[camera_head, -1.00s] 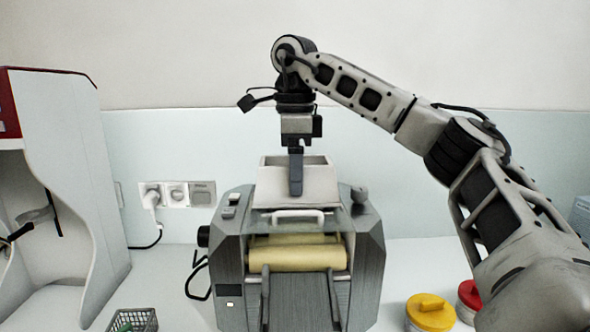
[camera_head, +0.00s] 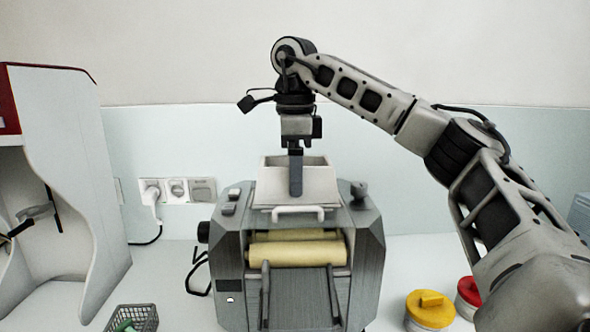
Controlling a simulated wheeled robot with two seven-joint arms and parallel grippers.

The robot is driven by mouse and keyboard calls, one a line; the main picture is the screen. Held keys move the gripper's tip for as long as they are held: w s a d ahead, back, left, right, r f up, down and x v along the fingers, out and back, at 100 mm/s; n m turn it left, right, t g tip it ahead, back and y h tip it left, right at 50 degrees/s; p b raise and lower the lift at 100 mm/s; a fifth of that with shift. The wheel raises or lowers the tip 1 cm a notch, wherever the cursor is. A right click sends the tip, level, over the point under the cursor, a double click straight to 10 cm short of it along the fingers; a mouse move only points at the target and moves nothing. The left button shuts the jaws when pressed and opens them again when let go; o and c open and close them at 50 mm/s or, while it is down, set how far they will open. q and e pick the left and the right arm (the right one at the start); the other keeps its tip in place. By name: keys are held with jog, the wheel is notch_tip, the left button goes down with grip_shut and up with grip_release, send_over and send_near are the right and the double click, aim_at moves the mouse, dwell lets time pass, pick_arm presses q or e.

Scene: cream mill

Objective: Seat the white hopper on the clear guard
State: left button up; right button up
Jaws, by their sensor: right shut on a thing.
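The white hopper (camera_head: 318,187) is upright over the top of the grey roller mill. My right gripper (camera_head: 296,185) comes down from above and is shut on the hopper's near wall. The clear guard (camera_head: 334,216) is hard to make out; a white handle (camera_head: 298,212) shows at its front, just below the hopper. The hopper's lower edge looks at or very near the guard, but I cannot tell whether it touches. My left gripper is out of view.
The mill (camera_head: 362,255) has cream rollers (camera_head: 298,254) and a dark front chute. A yellow-lidded jar (camera_head: 430,309) and a red-lidded jar (camera_head: 468,293) stand at the right. A grey basket (camera_head: 142,316) and a white cabinet (camera_head: 75,180) are at the left.

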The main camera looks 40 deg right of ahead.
jog(key=shift+f, duration=0.25)
dwell(0.7)
jog(key=o, duration=1.1)
jog(key=shift+o, duration=0.2)
notch_tip(320, 180, up, 16)
